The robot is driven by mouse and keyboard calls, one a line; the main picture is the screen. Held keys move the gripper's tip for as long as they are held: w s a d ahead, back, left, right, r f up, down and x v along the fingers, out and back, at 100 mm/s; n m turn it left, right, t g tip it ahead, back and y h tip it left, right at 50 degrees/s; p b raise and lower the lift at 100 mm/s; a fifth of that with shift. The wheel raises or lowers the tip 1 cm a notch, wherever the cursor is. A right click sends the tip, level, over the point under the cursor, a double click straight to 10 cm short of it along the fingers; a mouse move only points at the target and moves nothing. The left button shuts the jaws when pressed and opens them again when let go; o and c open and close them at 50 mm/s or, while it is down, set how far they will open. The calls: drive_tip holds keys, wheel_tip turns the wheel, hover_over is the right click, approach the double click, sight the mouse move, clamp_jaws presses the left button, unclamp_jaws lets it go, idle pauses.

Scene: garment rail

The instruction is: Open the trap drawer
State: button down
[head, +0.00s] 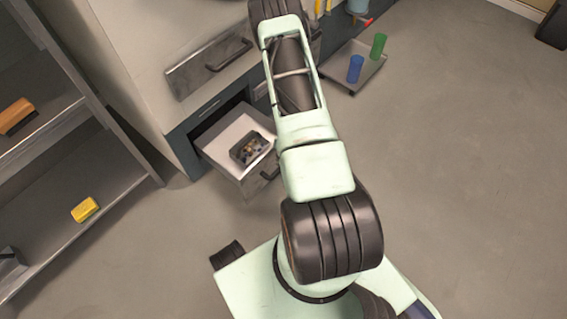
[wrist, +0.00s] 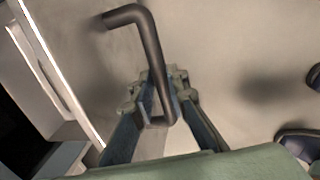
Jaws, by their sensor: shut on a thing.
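A lower drawer (head: 226,169) of the cabinet stands pulled out in the head view, with a small dark object (head: 249,148) in its pale tray. Its dark handle (head: 269,172) shows partly beside my arm. In the wrist view my gripper (wrist: 158,108) is shut around the end of a dark, bent bar handle (wrist: 150,50) on a grey front. The handle seems to be the open drawer's, but the views do not settle this. My gripper is hidden in the head view.
A closed-looking drawer front with a dark handle (head: 229,56) is above the open drawer. Shelves at left hold an orange block (head: 16,115) and a yellow block (head: 85,209). Blue and green cylinders (head: 355,69) stand on a tray. The floor at right is clear.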

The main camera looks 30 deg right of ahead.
drive_tip(key=shift+s+d, duration=0.15)
drive_tip(key=shift+s, duration=0.1)
drive_tip(key=c, duration=1.9)
unclamp_jaws()
drive_tip(key=r, duration=0.4)
drive_tip(key=s+r, duration=0.1)
drive_tip(key=r, duration=0.3)
drive_tip(key=s+r, duration=0.1)
drive_tip(key=r, duration=0.3)
drive_tip(key=shift+d, duration=0.3)
